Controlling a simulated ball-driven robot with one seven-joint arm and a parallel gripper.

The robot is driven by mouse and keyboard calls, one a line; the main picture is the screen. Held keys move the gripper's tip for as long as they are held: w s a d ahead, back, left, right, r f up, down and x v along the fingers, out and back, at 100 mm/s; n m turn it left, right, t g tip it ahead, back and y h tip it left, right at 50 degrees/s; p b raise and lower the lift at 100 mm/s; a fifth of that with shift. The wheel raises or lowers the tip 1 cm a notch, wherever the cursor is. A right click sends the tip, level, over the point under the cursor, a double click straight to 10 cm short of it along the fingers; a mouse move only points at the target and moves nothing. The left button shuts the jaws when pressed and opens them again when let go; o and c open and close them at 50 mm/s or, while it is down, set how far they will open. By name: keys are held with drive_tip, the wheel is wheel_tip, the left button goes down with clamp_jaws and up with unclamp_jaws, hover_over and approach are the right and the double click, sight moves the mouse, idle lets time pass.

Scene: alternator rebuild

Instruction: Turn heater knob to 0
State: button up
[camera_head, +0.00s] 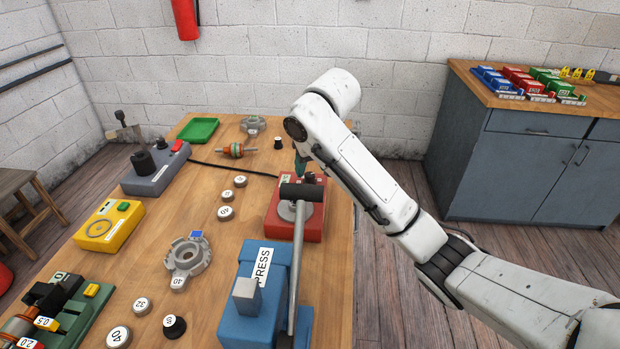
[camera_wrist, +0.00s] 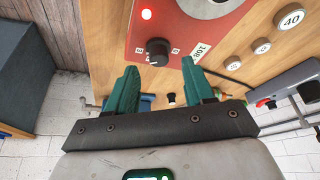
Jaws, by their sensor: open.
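The heater is a red box (camera_head: 285,223) on the bench, behind the blue press. The knob's exact setting is too small to read. My gripper (camera_wrist: 158,66) has two teal fingers, open, one on each side of the knob in that view, with no visible contact. In the head view my gripper (camera_head: 300,164) is above the heater's far end, partly hidden by my arm and the press lever.
The blue press (camera_head: 250,300) with its long grey lever (camera_head: 297,255) and black handle stands close in front of the heater. White numbered discs (camera_head: 226,213), a grey housing (camera_head: 188,262) and a yellow box (camera_head: 110,226) lie to the left. A green tray (camera_head: 198,130) is farther back.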

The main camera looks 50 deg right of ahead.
sight(309, 174)
drive_tip(key=shift+x, duration=1.65)
drive_tip(key=shift+c, duration=0.5)
drive_tip(key=shift+r, duration=0.1)
clamp_jaws()
